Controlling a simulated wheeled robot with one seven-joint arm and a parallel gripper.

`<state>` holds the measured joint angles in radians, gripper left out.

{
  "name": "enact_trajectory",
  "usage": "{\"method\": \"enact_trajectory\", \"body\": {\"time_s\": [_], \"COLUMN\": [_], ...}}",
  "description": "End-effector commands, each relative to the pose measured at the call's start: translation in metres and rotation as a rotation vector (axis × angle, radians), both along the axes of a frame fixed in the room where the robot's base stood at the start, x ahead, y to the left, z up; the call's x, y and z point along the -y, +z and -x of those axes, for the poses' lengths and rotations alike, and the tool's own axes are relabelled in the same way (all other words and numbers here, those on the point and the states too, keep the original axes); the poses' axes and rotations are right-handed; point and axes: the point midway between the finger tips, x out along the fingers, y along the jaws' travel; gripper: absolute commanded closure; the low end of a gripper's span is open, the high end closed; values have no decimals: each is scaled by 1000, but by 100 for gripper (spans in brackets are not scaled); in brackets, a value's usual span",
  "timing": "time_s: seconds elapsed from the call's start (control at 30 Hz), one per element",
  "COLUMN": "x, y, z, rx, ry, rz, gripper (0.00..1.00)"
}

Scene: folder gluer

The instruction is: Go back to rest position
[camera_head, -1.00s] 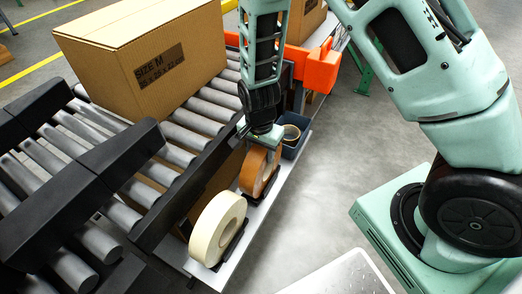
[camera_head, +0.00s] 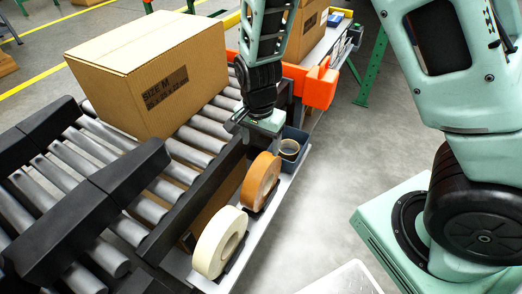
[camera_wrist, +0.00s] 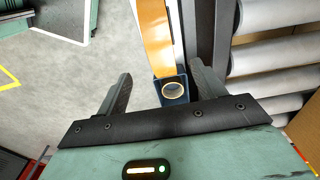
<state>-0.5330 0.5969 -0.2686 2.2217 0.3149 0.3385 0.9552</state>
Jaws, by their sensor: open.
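My gripper (camera_wrist: 160,95) is open and empty in the wrist view, with its two dark fingers spread apart. A blue bin (camera_wrist: 158,92) with a small tape roll (camera_wrist: 174,90) inside shows between the fingers, farther off. A cream tape roll (camera_head: 219,243) stands upright nearer on the same narrow shelf (camera_head: 262,229).
A cardboard box (camera_head: 150,75) sits on the roller conveyor (camera_head: 187,150) at left. An orange machine part (camera_head: 318,85) and a second box (camera_head: 306,22) lie behind my arm. A pale plate (camera_head: 345,279) is at the bottom. Grey floor (camera_head: 325,205) is clear right of the shelf.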

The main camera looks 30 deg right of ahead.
Motion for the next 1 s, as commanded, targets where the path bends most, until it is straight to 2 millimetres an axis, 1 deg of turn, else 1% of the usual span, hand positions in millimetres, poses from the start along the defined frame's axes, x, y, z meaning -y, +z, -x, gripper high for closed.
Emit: {"method": "enact_trajectory", "body": {"time_s": [0.03, 0.1, 0.2, 0.3, 0.43, 0.6, 0.67, 0.77, 0.87, 0.9, 1.0], "x": [-1, -2, -2, -2, -2, -2, -9, -29, -54, -61, -74], "y": [16, 29, 44, 54, 59, 60, 65, 81, 108, 119, 141], "z": [0, 0, 1, 1, 1, 2, 8, 30, 67, 84, 120], "rx": [4, 3, 3, 1, 1, 0, -6, -23, -33, -35, -27], "ry": [2, 1, 1, 1, 0, 0, 42, 209, 492, 616, 900], "rz": [-1, -1, -1, -1, 0, 0, -15, -60, -113, -127, -140], "gripper": [31, 31, 31, 31, 31, 31, 31, 31, 31, 31, 31]}}
